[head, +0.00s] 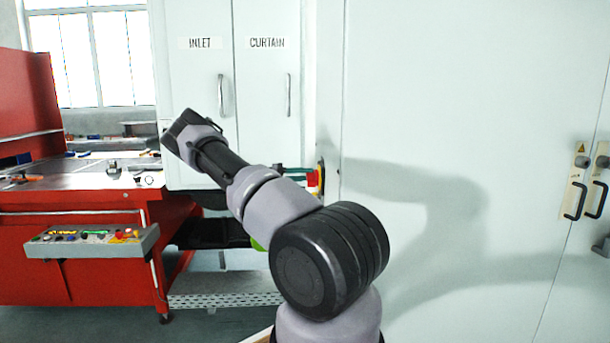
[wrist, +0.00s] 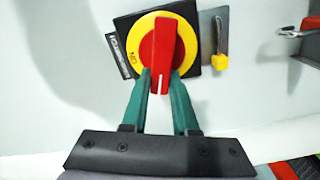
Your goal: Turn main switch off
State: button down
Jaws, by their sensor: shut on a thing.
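The main switch has a red handle (wrist: 161,50) on a yellow ring (wrist: 137,35) over a black square plate (wrist: 124,24). In the wrist view the handle stands upright, with its white line at the lower end. Lettering that looks like "ON" sits at the ring's lower left. My gripper (wrist: 160,82) has its two green fingers shut on the lower end of the handle, one on each side. In the head view the red handle (head: 312,179) and my gripper (head: 302,170) show only in part behind my arm, at the cabinet's edge.
A yellow tag (wrist: 220,62) hangs on a metal plate right of the switch. In the head view, INLET and CURTAIN doors (head: 268,85) stand behind my arm. A red machine (head: 90,210) with a button panel (head: 92,241) stands left. A large pale cabinet (head: 450,110) fills the right.

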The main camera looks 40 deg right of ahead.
jog(key=shift+w+f+n, duration=0.1)
jog(key=shift+f+n, duration=0.1)
jog(key=shift+n, duration=0.7)
jog(key=shift+f+n, duration=0.2)
jog(key=shift+n, duration=0.7)
jog(key=c, duration=0.7)
grip_release()
jog(key=v, duration=1)
jog(key=shift+w+a, duration=0.15)
jog(key=shift+a, duration=0.2)
